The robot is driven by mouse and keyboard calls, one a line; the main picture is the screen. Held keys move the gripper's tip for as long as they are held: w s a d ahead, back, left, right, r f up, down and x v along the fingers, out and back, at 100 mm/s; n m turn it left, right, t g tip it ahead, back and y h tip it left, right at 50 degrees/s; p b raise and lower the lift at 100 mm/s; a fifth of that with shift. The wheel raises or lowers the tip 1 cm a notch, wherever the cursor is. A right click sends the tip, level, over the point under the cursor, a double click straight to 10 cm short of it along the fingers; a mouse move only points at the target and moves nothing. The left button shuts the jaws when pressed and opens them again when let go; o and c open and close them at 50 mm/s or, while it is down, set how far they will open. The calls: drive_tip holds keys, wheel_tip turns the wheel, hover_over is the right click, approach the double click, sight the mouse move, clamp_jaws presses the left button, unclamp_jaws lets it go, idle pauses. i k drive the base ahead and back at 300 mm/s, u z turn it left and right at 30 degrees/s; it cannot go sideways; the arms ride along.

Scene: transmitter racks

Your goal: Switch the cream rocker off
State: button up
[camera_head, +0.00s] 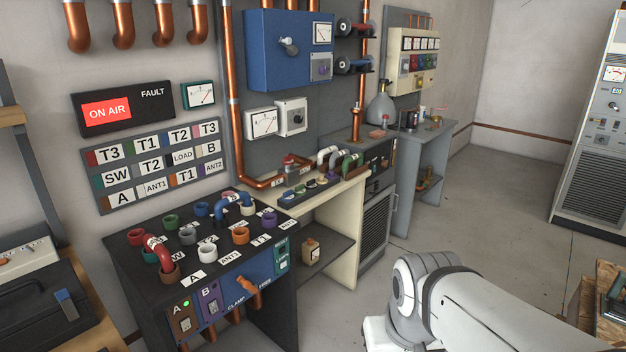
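I cannot pick out a cream rocker for certain in this view. The front of the dark bench carries a brown plate A (183,318) with a lit green lamp, and a purple plate B (210,300) beside it. Small switch parts on both plates are too small to tell apart. A cream panel (425,78) with meters and several coloured controls hangs on the far wall. Its controls are also too small to read. My white arm (480,305) reaches in at the lower right; my gripper is not in view.
The dark bench (120,237) has several coloured pipe sockets on top and an orange clamp handle (249,288) in front. A lit ON AIR sign (107,110) hangs above. A grey rack (590,130) stands at right. Open floor (490,200) lies between.

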sight(186, 325)
drive_tip(key=u, duration=1.2)
drive_tip(key=k, duration=1.3)
drive_tip(key=u, duration=0.45)
drive_tip(key=i, duration=1.75)
drive_tip(key=z, duration=0.25)
